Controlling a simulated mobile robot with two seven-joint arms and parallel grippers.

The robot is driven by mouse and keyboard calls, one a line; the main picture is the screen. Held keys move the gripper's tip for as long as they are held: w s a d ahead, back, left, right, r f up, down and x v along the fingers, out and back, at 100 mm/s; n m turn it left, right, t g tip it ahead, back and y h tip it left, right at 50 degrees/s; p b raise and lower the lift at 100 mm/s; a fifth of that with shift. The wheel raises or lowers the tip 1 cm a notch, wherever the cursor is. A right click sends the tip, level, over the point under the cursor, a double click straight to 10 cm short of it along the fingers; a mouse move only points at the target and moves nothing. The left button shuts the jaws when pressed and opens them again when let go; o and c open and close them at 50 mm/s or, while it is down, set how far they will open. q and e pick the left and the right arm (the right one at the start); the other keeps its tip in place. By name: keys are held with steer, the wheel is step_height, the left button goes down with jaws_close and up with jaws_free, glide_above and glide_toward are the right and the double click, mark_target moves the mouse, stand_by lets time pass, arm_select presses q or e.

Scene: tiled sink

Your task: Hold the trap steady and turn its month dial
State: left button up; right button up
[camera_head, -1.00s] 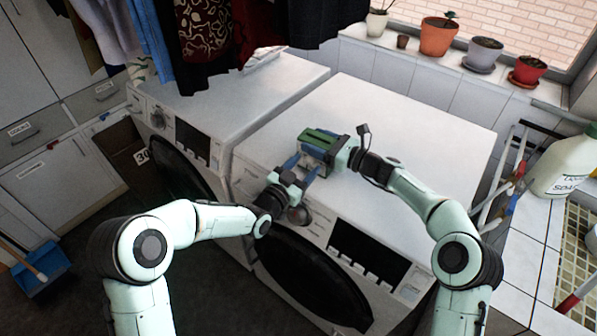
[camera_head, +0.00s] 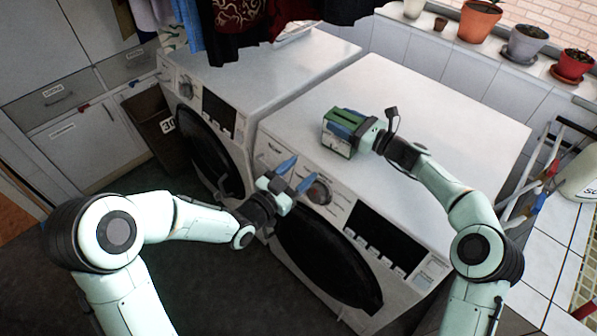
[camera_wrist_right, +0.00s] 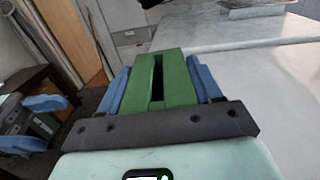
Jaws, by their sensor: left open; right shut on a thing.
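The trap (camera_head: 336,144) is a small box with a green slotted top and a pale front face, at the front edge of the right-hand white machine's top. My right gripper (camera_head: 345,128) is shut on it from the right, its blue fingers along the sides. In the right wrist view the trap's green top (camera_wrist_right: 162,75) sits between both fingers. My left gripper (camera_head: 296,174) is open and empty, in front of the machine, below and left of the trap and apart from it. It also shows at the left of the right wrist view (camera_wrist_right: 35,122). I cannot make out the month dial.
The right-hand machine's top (camera_head: 440,110) is largely clear. Its round knob (camera_head: 319,193) is close to my left gripper. Hanging clothes (camera_head: 240,25) are at the back left. Potted plants (camera_head: 525,42) line the sill. A drying rack (camera_head: 535,180) stands at the right.

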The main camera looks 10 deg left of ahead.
steer(key=o, duration=1.2)
steer(key=shift+d, duration=0.1)
